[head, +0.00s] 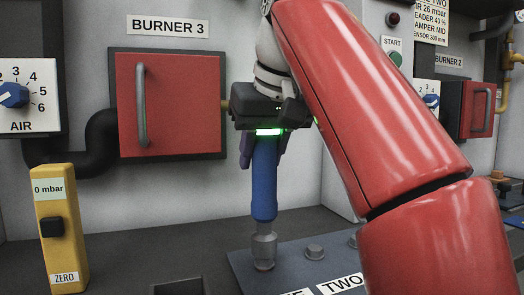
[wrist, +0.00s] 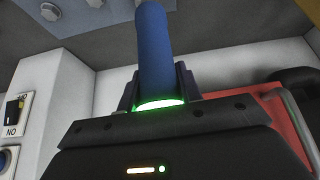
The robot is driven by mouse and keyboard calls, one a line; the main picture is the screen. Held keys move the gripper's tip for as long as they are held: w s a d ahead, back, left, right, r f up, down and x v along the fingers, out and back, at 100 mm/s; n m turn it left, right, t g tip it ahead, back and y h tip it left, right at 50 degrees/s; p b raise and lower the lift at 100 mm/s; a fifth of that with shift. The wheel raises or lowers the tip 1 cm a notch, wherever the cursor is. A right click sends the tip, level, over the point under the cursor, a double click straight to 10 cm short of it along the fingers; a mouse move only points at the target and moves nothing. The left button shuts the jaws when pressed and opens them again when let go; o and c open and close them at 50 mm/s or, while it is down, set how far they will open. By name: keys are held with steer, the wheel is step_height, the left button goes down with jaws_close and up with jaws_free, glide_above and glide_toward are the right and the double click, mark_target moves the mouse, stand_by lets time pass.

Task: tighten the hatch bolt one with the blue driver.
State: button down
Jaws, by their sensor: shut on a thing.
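My gripper (head: 263,150) is shut on the blue driver (head: 263,185) and holds it upright, grey socket end down. The socket end stands at the left part of the dark hatch plate (head: 243,262), above the partly hidden label ending in "E". Whatever bolt is under the socket is hidden by it. Another bolt (head: 314,252) shows to the right, above the label TWO (head: 342,284). A further bolt is partly behind my arm. In the wrist view the driver's blue handle (wrist: 155,50) rises between the fingers; its socket end is out of sight.
A red BURNER 3 door (head: 180,105) with a handle is on the wall behind. A yellow 0 mbar meter (head: 60,228) stands at the left. A dark rectangular recess (head: 178,287) lies left of the plate. My red arm blocks the right middle.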

steer(key=shift+f+b, duration=0.95)
steer(key=shift+f, duration=0.35)
stand_by(1.0)
step_height(320, 180, up, 5)
steer(key=p, duration=0.5)
steer(key=shift+p, duration=0.35)
steer(key=shift+r+p, duration=0.6)
steer(key=shift+r, duration=0.45)
